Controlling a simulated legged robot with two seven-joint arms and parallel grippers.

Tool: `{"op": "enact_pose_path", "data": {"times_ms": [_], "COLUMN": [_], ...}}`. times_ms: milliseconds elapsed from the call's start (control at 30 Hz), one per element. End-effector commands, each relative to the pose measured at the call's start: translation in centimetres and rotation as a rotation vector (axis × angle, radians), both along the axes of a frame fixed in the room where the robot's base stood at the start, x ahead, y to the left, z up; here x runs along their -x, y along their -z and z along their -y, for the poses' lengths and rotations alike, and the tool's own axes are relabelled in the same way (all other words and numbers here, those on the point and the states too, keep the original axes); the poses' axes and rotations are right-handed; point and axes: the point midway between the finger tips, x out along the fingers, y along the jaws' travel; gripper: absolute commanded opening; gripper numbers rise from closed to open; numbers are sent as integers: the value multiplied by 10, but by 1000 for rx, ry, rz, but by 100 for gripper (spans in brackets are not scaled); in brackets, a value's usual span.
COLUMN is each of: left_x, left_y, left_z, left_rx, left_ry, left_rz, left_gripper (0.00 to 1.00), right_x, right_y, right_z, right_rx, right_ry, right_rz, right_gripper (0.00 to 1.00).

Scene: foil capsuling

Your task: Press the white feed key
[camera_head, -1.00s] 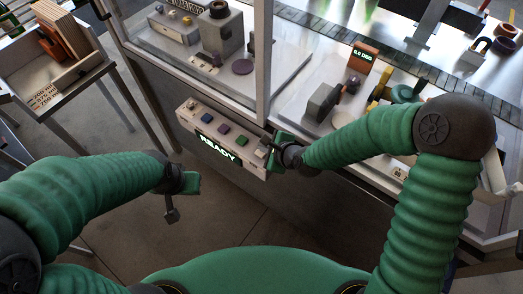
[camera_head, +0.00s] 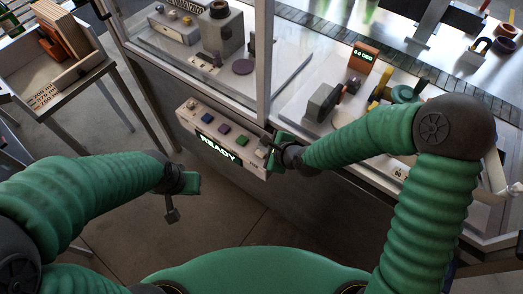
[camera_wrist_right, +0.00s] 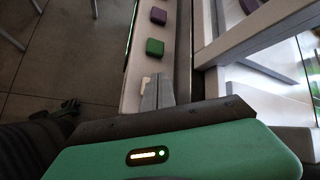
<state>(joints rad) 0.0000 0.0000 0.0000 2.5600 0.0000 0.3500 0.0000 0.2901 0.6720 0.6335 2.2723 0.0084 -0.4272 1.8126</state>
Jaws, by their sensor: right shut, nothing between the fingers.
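The white feed key (camera_head: 261,152) is at the right end of the slanted control panel (camera_head: 214,151), past the green key (camera_head: 243,140). In the right wrist view the white key (camera_wrist_right: 146,81) shows just left of my fingertips and is partly hidden by them. My right gripper (camera_head: 270,138) is shut and empty, with its tips close by the key; I cannot tell whether they touch it. The same gripper (camera_wrist_right: 159,80) points along the panel in the wrist view. My left gripper (camera_head: 172,214) hangs over the floor, away from the panel; its jaw state is unclear.
A purple key (camera_head: 223,128) and a blue key (camera_head: 207,117) sit further left on the panel, above a lit READY display (camera_head: 217,147). A metal frame post (camera_head: 263,65) rises behind the panel. A table with a box (camera_head: 60,68) stands at far left.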

Motion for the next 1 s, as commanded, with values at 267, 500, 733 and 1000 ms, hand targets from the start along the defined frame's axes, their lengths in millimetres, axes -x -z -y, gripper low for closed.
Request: {"op": "enact_pose_path", "data": {"times_ms": [267,500,733,1000], "left_x": [0,0,0,0], "left_y": [2,2,3,5], "left_z": [0,0,0,0], "left_rx": [0,0,0,0], "left_ry": [0,0,0,0], "left_rz": [0,0,0,0], "left_gripper": [0,0,0,0], "right_x": [1,1,1,1], "right_y": [7,7,9,12], "right_z": [0,0,0,0], "right_rx": [-1,0,0,0], "right_ry": [1,0,0,0], "right_rz": [0,0,0,0], "right_gripper": [0,0,0,0]}}
